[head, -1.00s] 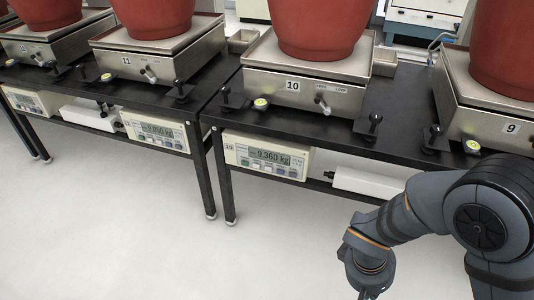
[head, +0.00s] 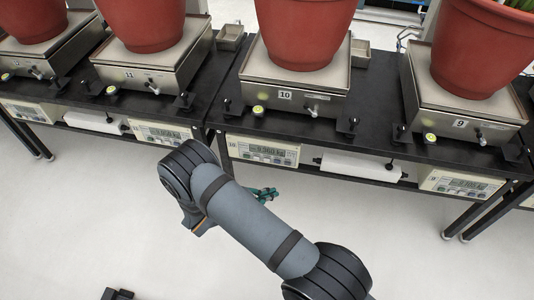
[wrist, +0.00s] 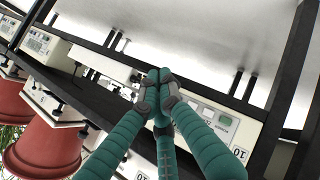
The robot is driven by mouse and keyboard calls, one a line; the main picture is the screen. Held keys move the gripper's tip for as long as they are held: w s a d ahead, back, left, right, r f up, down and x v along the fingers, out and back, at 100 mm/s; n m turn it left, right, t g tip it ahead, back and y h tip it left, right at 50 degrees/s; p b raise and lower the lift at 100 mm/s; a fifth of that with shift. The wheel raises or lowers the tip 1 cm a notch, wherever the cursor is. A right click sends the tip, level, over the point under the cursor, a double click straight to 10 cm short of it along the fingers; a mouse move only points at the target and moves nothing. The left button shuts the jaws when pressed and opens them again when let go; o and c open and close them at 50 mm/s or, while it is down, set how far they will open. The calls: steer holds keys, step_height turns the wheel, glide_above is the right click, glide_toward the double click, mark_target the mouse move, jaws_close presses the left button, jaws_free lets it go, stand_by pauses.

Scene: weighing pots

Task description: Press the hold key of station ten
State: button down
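The station ten panel (head: 262,150) is a cream box with a display and a row of small keys, mounted under the front edge of the bench. The key labels are too small to read, so I cannot tell which is the hold key. My gripper (head: 265,193) has teal fingers and is in front of and below this panel. In the wrist view, my gripper (wrist: 160,82) is shut and empty, its dark fingertips together. The panel, labelled 10, also shows there (wrist: 222,115), turned around; the fingers partly cover it. I cannot tell whether the fingertips touch it.
Scale ten (head: 297,98) stands on the black bench and bears a red pot (head: 305,35). A white box (head: 360,166) sits right of panel ten, then the station nine panel (head: 462,185). A table leg (head: 222,148) stands just left.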

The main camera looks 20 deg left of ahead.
mark_target(277, 162)
steer(key=shift+s+a, duration=0.2)
steer(key=shift+a, duration=0.2)
steer(key=w+b, duration=0.3)
steer(key=w, duration=0.5)
steer(key=shift+w+a, duration=0.35)
steer(key=shift+w, duration=0.05)
stand_by(1.3)
steer(key=shift+w+r, duration=0.1)
steer(key=shift+w, duration=0.35)
